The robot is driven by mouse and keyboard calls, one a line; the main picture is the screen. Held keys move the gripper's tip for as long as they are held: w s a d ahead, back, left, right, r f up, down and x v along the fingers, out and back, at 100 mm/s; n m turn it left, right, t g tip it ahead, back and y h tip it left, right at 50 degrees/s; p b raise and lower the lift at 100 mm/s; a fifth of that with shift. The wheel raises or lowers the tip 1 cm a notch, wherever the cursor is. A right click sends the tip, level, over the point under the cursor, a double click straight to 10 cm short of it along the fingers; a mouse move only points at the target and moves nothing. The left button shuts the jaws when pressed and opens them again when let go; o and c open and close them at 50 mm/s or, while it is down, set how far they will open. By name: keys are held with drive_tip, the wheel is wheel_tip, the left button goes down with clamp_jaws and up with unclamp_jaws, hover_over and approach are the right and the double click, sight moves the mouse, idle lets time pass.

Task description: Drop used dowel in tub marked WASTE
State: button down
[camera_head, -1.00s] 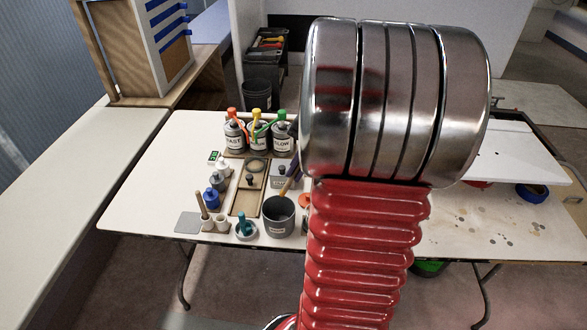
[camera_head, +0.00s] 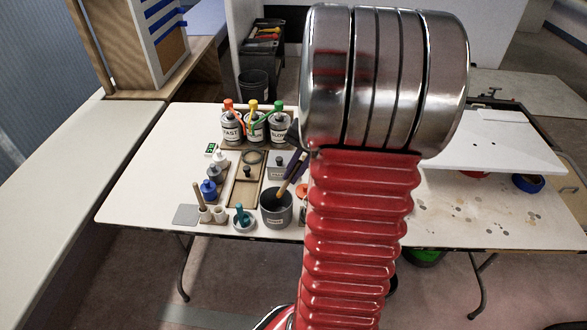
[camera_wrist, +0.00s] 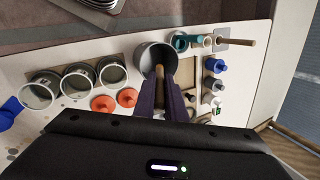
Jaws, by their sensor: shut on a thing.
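A wooden dowel (camera_head: 283,187) slants down to the left over the mouth of a grey tub (camera_head: 277,213). The tub has a small front label, too small to read. My gripper (camera_head: 292,173), with dark purple fingers, is shut on the dowel just above and right of the tub, partly hidden behind my arm. In the wrist view my gripper (camera_wrist: 160,85) reaches to the grey tub (camera_wrist: 143,60), with the dowel (camera_wrist: 159,72) between its fingers and its lower end over the opening. Whether the dowel touches the tub cannot be told.
Another dowel (camera_head: 199,196) stands in a small holder left of the tub. A teal-handled item (camera_head: 241,216) in a shallow dish stands close by. Labelled bottles with coloured tops (camera_head: 254,125) stand behind. White cups (camera_wrist: 76,79) and orange items (camera_wrist: 116,100) flank the tub in the wrist view.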

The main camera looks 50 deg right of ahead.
sight(287, 181)
drive_tip(key=shift+x, duration=2.15)
drive_tip(key=c, duration=1.7)
unclamp_jaws()
drive_tip(key=v, duration=1.3)
drive_tip(key=shift+s+r, duration=0.2)
drive_tip(key=shift+r, duration=0.15)
drive_tip(key=shift+d, duration=0.1)
